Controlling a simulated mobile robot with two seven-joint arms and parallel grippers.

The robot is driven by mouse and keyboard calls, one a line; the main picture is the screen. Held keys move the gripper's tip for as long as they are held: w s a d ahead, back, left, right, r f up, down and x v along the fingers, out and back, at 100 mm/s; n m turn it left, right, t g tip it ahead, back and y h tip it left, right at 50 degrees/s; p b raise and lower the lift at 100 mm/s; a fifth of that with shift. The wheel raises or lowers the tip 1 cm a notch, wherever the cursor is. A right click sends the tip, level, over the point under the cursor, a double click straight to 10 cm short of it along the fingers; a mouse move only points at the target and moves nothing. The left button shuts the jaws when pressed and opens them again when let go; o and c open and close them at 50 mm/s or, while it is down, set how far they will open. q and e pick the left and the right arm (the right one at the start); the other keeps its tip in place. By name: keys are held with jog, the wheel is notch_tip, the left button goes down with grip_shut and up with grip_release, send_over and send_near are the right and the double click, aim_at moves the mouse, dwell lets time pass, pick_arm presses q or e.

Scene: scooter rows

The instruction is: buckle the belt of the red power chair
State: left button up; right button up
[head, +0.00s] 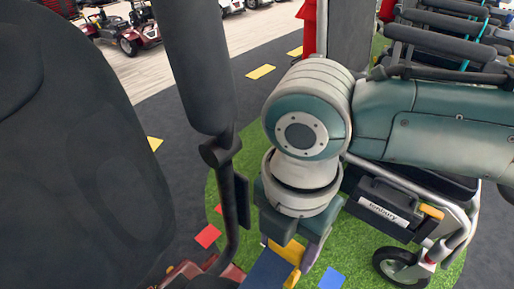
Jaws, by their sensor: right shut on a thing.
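The power chair's black seat back (75,150) fills the left of the head view, with a little of its red body (208,272) at the bottom edge. Its black armrest (195,65) stands up beside the seat back. My right gripper (290,262) points down just right of the armrest's bracket, at the bottom edge. It is shut on a dark blue strap-like piece (266,272), which looks like part of the belt. A yellow piece shows by the fingers. The fingertips are partly cut off, and the buckle cannot be made out. My left gripper is not in view.
A wheeled chair with a grey frame (460,232) and a black labelled box (385,208) stands at right, close to my right arm. More chairs (440,30) line the upper right. A red scooter (130,32) stands far left. Green turf (350,240) lies between.

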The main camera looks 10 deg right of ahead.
jog(key=shift+f, duration=0.25)
jog(key=shift+d+f, duration=0.1)
grip_shut()
jog(key=shift+f, duration=0.15)
jog(key=shift+d, duration=0.1)
jog(key=o, duration=1)
grip_release()
jog(key=o, duration=0.5)
notch_tip(320, 180, up, 10)
jog(key=p, duration=0.4)
jog(key=shift+p, duration=0.3)
